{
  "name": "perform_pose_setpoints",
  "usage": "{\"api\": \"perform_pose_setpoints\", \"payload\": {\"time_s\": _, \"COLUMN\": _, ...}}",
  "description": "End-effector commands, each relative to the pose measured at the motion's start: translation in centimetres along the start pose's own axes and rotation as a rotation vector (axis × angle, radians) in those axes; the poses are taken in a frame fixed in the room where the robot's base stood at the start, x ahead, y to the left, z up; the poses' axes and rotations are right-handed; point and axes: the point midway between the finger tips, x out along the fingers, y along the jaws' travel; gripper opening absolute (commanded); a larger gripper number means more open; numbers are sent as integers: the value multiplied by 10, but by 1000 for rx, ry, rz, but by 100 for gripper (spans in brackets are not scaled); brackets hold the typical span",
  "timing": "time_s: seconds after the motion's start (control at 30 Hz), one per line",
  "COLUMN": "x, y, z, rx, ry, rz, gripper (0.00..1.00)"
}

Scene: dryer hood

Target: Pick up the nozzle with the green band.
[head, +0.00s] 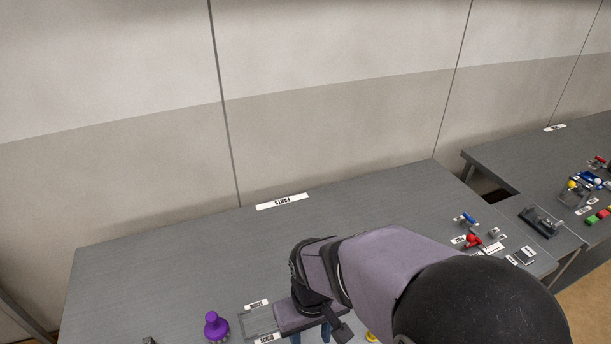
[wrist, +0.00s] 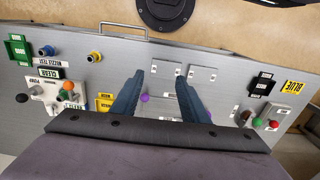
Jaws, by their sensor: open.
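My gripper (wrist: 160,78) is open, its two blue fingers spread over a grey panel in the wrist view, with nothing held between them. In the head view the gripper (head: 311,338) is low in the picture, partly cut off by the bottom edge. I cannot make out a green band on any nozzle.
A purple knob-shaped piece (head: 215,328) stands left of my gripper on the grey table (head: 150,275). A dark box (wrist: 261,84) and small buttons are at right.

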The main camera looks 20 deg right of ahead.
Motion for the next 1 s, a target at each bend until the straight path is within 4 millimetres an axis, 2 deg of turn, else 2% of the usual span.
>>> {"api": "perform_pose_setpoints", "payload": {"time_s": 0.07, "x": 0, "y": 0, "z": 0, "rx": 0, "ry": 0, "rz": 0, "gripper": 25}}
{"api": "perform_pose_setpoints", "payload": {"time_s": 0.37, "x": 1, "y": 0, "z": 0, "rx": 9, "ry": -3, "rz": -3, "gripper": 25}}
{"api": "perform_pose_setpoints", "payload": {"time_s": 0.53, "x": 10, "y": 2, "z": -2, "rx": 143, "ry": -44, "rz": -53, "gripper": 25}}
{"api": "perform_pose_setpoints", "payload": {"time_s": 0.67, "x": 25, "y": 5, "z": -10, "rx": 397, "ry": -110, "rz": -154, "gripper": 25}}
{"api": "perform_pose_setpoints", "payload": {"time_s": 0.83, "x": 49, "y": 18, "z": -42, "rx": 880, "ry": -210, "rz": -377, "gripper": 25}}
{"api": "perform_pose_setpoints", "payload": {"time_s": 0.93, "x": 62, "y": 37, "z": -70, "rx": 1185, "ry": -256, "rz": -541, "gripper": 25}}
{"api": "perform_pose_setpoints", "payload": {"time_s": 1.0, "x": 71, "y": 59, "z": -91, "rx": 1391, "ry": -274, "rz": -667, "gripper": 25}}
